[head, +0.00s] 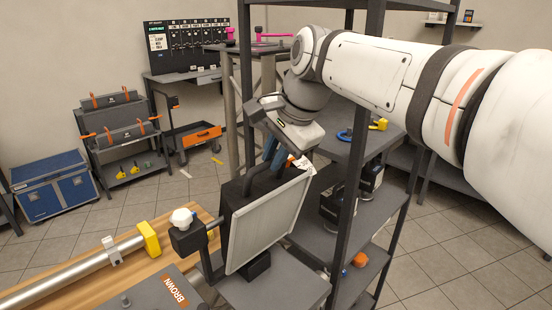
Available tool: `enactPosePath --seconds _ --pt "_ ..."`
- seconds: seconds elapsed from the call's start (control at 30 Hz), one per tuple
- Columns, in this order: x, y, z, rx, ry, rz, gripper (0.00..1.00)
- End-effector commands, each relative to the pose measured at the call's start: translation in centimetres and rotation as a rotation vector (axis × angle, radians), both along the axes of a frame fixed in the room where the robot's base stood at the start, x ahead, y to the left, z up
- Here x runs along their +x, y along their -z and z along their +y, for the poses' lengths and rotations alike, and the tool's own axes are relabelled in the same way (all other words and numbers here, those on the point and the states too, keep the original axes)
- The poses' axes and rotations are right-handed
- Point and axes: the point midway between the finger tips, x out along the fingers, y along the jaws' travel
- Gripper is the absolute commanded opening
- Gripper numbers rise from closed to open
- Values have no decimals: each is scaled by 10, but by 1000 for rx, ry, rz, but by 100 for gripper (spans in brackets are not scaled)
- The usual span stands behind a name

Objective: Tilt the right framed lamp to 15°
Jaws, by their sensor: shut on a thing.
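The framed lamp (270,220) is a flat pale panel in a dark housing with a black handle on top. It leans, its face turned toward the right front, in a yoke on a grey stand. A white knob (182,218) on a black block sits at the left side of the yoke. My gripper (280,165) reaches down from above to the top of the lamp and is shut on its upper edge or handle. The exact contact is partly hidden by the wrist. The lamp's angle cannot be read here.
A dark shelf rack (347,215) with upright posts stands close behind and right of the lamp. A wooden bench with a metal tube (75,270) and yellow clamp (148,238) is at left front. A blue cabinet (53,187) stands at the far left; the tiled floor between is mostly clear.

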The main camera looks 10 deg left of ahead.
Motion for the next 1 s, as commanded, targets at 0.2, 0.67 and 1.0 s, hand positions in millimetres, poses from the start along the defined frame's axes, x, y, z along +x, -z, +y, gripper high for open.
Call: enactPosePath --seconds 0.2,0.67,1.0 --pt "-2 0 3 -2 -7 0 0" --pt "-4 0 6 -1 -14 -2 35" --pt "-9 -24 -3 1 -15 -6 35"
